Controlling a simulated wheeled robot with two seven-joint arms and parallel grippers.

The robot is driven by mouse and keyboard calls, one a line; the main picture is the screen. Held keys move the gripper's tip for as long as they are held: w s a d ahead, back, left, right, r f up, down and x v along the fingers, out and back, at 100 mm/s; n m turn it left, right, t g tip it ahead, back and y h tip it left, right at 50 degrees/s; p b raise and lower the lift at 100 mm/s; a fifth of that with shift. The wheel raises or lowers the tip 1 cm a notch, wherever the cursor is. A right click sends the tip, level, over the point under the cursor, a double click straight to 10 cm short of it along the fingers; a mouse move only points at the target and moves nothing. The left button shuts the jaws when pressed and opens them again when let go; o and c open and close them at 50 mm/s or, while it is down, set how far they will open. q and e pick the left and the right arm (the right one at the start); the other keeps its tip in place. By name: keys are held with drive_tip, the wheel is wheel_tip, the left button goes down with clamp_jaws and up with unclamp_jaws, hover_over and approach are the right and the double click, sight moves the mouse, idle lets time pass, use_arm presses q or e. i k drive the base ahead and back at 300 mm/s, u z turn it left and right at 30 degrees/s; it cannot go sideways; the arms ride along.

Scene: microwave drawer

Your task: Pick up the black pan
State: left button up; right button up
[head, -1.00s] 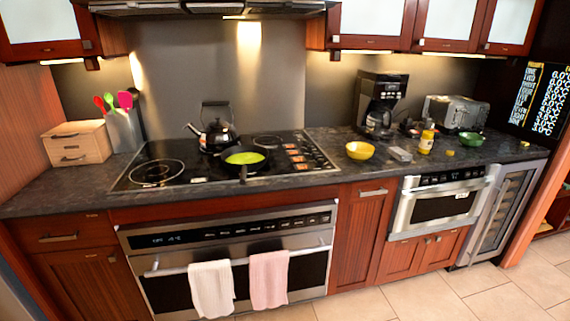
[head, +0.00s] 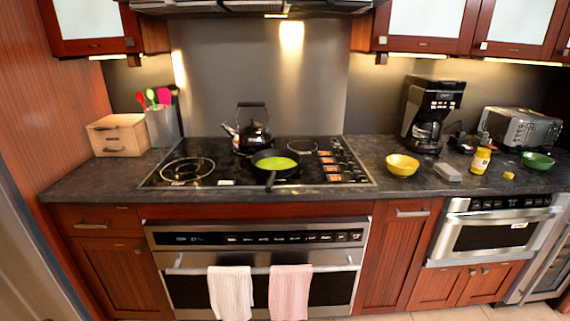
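The black pan (head: 291,171) sits on the black cooktop (head: 225,171), in front of the kettle. Its inside shows bright green, and its dark handle (head: 270,181) points toward the front edge of the counter. A black kettle (head: 253,137) with an arched handle stands just behind the pan to the left. Neither of my grippers is in view.
A yellow bowl (head: 402,165), a grey block (head: 447,173) and a yellow bottle (head: 481,160) stand right of the cooktop. The coffee maker (head: 432,112) and toaster (head: 521,128) are behind. Two towels hang on the oven handle (head: 190,270).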

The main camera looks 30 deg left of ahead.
sight(273, 163)
drive_tip(key=i, duration=0.65)
drive_tip(key=u, duration=2.2)
